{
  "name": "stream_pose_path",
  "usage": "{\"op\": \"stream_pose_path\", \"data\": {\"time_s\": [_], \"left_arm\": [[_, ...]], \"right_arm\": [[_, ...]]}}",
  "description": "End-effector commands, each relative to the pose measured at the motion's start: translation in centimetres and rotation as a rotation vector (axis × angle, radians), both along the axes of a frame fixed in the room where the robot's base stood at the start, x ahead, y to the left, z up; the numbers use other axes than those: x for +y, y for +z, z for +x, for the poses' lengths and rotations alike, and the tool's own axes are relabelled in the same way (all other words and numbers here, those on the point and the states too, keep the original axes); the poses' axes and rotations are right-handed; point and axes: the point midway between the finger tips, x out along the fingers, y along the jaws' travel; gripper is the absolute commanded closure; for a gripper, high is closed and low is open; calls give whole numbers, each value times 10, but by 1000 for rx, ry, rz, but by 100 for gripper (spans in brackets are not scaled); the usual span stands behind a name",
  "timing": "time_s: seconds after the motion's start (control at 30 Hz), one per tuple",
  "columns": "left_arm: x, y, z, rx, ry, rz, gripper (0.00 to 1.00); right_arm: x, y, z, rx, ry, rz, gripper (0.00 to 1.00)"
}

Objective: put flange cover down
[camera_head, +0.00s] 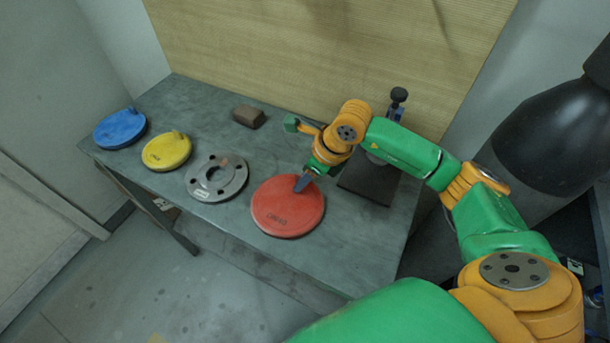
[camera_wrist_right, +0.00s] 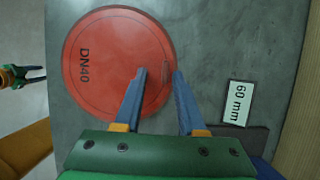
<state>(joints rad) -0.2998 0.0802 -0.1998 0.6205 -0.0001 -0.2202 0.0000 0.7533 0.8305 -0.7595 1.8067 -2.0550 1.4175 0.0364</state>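The red flange cover (camera_head: 284,212), marked DN40, lies flat on the grey table; it also shows in the right wrist view (camera_wrist_right: 95,75). My right gripper (camera_head: 303,182) is above the cover's far edge. In the right wrist view its two blue-grey fingers (camera_wrist_right: 159,73) stand apart with nothing held between them. A faint raised shape, perhaps the cover's handle, shows near the fingertips; I cannot tell whether they touch it. My left gripper (camera_wrist_right: 35,74) is out of the head view but shows small at the left edge of the right wrist view, its two dark fingers apart.
A grey metal flange (camera_head: 232,186), a yellow cover (camera_head: 160,155) and a blue cover (camera_head: 115,132) lie in a row to the left on the table (camera_head: 200,99). A brown block (camera_head: 248,116) sits behind. A dark plate (camera_head: 368,184) and a "60 mm" label (camera_wrist_right: 237,102) are nearby.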

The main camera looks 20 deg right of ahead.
Motion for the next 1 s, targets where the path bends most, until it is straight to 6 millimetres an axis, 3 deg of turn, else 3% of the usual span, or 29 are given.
{"op": "stream_pose_path", "data": {"time_s": [0.27, 0.37, 0.5, 0.7, 1.0], "left_arm": [[0, 4, 0, 0, 0, 0, 50], [0, 20, 0, 1, 0, -1, 50], [0, 50, 0, 0, 0, -1, 50], [0, 74, 0, 1, 0, -1, 50], [0, 77, -1, 1, 0, -1, 50]], "right_arm": [[0, 4, 0, 0, 0, 0, 61], [-4, 22, -4, -1, -2, -3, 61], [-14, 64, -16, -1, 0, -3, 61], [-25, 105, -30, 0, -1, -2, 61], [-29, 115, -36, 1, 0, -1, 61]]}}
